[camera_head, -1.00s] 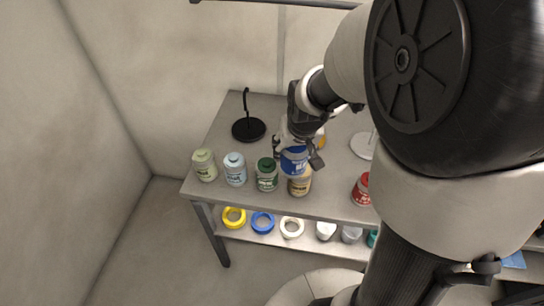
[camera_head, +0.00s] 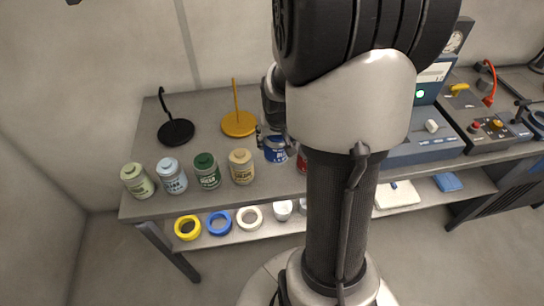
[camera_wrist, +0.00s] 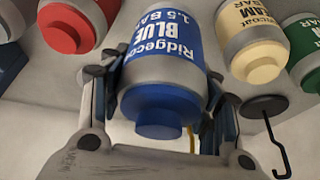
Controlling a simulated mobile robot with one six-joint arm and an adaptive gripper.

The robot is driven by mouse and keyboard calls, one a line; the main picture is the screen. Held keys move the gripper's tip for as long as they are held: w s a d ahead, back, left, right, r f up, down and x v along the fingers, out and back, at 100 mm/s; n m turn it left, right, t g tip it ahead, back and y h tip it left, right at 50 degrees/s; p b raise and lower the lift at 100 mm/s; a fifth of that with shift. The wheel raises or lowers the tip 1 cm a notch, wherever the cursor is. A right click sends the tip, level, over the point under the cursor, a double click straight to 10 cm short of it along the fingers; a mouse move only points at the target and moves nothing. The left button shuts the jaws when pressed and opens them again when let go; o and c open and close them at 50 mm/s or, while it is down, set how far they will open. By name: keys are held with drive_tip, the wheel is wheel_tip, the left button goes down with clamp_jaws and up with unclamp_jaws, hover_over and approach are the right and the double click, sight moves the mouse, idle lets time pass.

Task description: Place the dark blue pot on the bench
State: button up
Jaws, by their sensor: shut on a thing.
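The dark blue pot (camera_head: 275,152) has a blue label and a grey band. My gripper (camera_head: 272,138) is shut on it, over the grey bench (camera_head: 215,104). The wrist view shows the same pot (camera_wrist: 160,75) large between my two fingers (camera_wrist: 155,105), its blue lid toward the camera and its label lettering upside down. My arm hides part of the bench to the right of the pot. I cannot tell whether the pot's base touches the bench top.
Green-grey (camera_head: 137,181), light blue (camera_head: 172,176), dark green (camera_head: 207,171) and cream (camera_head: 241,167) pots line the front edge. A red pot (camera_head: 302,162) is half hidden by my arm. Black (camera_head: 176,132) and yellow (camera_head: 239,124) stands are behind. Machines (camera_head: 425,135) stand right.

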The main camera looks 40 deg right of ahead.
sight(277, 141)
drive_tip(key=shift+w+f+b, duration=0.1)
drive_tip(key=shift+f+b, duration=1.2)
drive_tip(key=shift+f, duration=2.15)
drive_tip(key=shift+f, duration=0.1)
drive_tip(key=o, duration=1.3)
drive_tip(key=p+v, duration=0.4)
drive_tip(key=v, duration=0.7)
drive_tip(key=shift+p, duration=0.3)
drive_tip(key=shift+s+a+r, duration=0.2)
drive_tip(key=shift+r, duration=0.4)
drive_tip(key=s+a+r+n+y, duration=0.1)
drive_tip(key=s+a+r+n, duration=0.1)
drive_tip(key=s+a+r, duration=0.2)
drive_tip(key=s+a+r+n, duration=0.2)
drive_tip(key=s+a+r, duration=0.2)
drive_tip(key=a, duration=0.6)
drive_tip(key=s+a+r+n+t+y, duration=0.1)
drive_tip(key=s+a+r+n, duration=0.2)
drive_tip(key=a, duration=0.5)
drive_tip(key=shift+s+r+y, duration=0.3)
drive_tip(key=shift+s+r, duration=0.45)
drive_tip(key=shift+r, duration=0.35)
